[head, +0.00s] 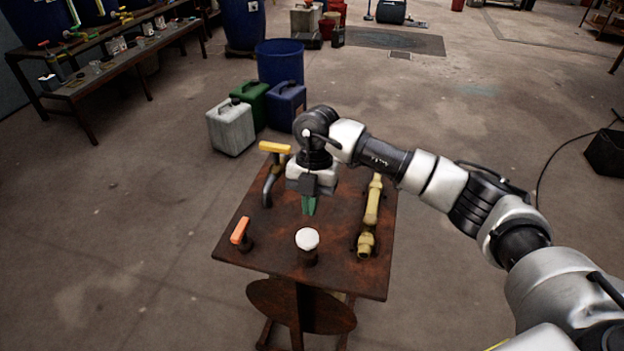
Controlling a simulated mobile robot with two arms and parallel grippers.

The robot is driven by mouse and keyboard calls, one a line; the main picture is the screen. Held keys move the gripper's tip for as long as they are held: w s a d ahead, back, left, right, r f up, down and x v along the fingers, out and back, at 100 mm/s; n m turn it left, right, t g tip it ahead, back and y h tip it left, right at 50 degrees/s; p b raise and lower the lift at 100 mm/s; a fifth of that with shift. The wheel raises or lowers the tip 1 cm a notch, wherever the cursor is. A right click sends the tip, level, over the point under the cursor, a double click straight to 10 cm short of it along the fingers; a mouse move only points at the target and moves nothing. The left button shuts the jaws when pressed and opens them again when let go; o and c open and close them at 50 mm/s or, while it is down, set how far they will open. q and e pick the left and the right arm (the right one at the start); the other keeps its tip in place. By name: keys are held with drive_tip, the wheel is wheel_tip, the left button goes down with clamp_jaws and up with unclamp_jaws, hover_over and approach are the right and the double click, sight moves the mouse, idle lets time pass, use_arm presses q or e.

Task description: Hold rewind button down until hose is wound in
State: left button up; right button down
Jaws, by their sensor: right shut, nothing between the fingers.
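A small rust-brown table (340,278) stands in front of me. A white round knob on a dark stem (307,239) stands upright near its front middle; it may be the rewind button, but no label shows. My right gripper (309,206) points down over the table, behind the white knob and apart from it in the picture. Its green fingers are shut and empty. I cannot tell whether the fingertips touch the tabletop or what is under them. A thin black line like a hose or cable (548,165) lies on the floor at the right. My left gripper is out of view.
The table also bears an orange lever (240,231), a tap with a yellow handle (275,148) and a yellow nozzle-like fitting (371,205). Behind stand grey (232,128), green and blue canisters and a blue barrel (280,62).

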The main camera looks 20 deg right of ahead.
sight(311, 235)
drive_tip(key=x, duration=0.2)
drive_tip(key=p+x, duration=0.1)
drive_tip(key=x, duration=0.1)
drive_tip(key=w+x, duration=0.1)
drive_tip(key=x, duration=0.1)
drive_tip(key=shift+s+d+f, duration=0.1)
drive_tip(key=shift+d+f, duration=0.1)
drive_tip(key=shift+f, duration=0.05)
drive_tip(key=shift+f, duration=0.1)
wheel_tip(311, 235, down, 3)
drive_tip(key=shift+r+b, duration=0.1)
drive_tip(key=shift+b, duration=0.75)
drive_tip(key=shift+s, duration=0.15)
drive_tip(key=shift+s+f, duration=0.1)
drive_tip(key=shift+f, duration=0.1)
idle(0.8)
drive_tip(key=shift+r, duration=0.1)
